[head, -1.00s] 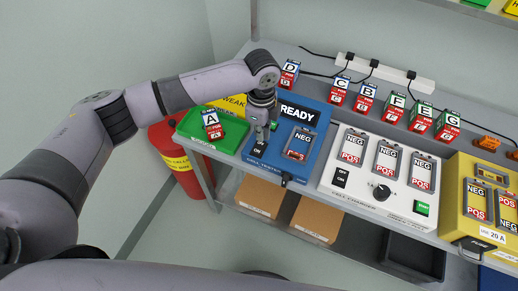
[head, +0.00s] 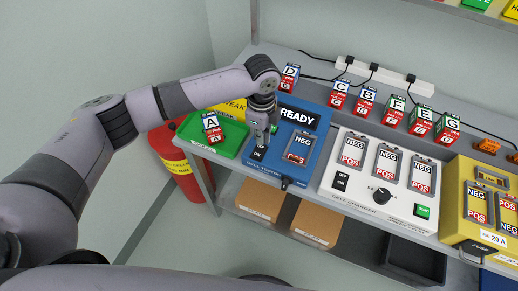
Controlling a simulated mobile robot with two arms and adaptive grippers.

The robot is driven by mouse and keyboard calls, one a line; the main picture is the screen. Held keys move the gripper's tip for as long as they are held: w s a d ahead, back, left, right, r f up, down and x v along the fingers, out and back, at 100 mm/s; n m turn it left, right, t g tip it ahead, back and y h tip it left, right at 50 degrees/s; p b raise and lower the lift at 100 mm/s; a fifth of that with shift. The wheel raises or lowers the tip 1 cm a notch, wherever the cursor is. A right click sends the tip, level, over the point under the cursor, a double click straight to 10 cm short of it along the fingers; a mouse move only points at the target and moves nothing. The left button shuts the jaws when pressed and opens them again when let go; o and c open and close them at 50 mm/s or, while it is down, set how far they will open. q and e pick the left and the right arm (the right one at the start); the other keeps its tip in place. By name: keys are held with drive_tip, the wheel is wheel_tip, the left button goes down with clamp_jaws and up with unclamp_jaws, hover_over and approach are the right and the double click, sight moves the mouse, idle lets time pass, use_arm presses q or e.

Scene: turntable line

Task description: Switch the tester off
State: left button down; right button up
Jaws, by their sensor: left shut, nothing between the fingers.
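The blue cell tester (head: 268,172) stands on the bench, its display (head: 298,116) reading READY. Its black ON/OFF switch (head: 259,153) sits at the left of the panel, partly covered by my gripper. The tester's cell slot (head: 299,147) is marked NEG and shows red at its lower end. My left gripper (head: 262,142) is shut and empty, pointing down right at the switch's upper edge; whether it touches cannot be told. My right gripper is not in view.
A green tray (head: 228,146) with cell A (head: 212,127) lies left of the tester. The white cell charger (head: 340,200) stands to the right, then a yellow unit (head: 465,180). Several lettered cells (head: 365,103) stand behind, with a power strip (head: 390,75).

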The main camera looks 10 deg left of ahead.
sight(261, 147)
use_arm(q)
drive_tip(key=shift+f+b, duration=0.4)
drive_tip(key=shift+f, duration=0.7)
idle(0.9)
wheel_tip(261, 147, up, 7)
drive_tip(key=p, duration=0.7)
drive_tip(key=shift+p, duration=0.35)
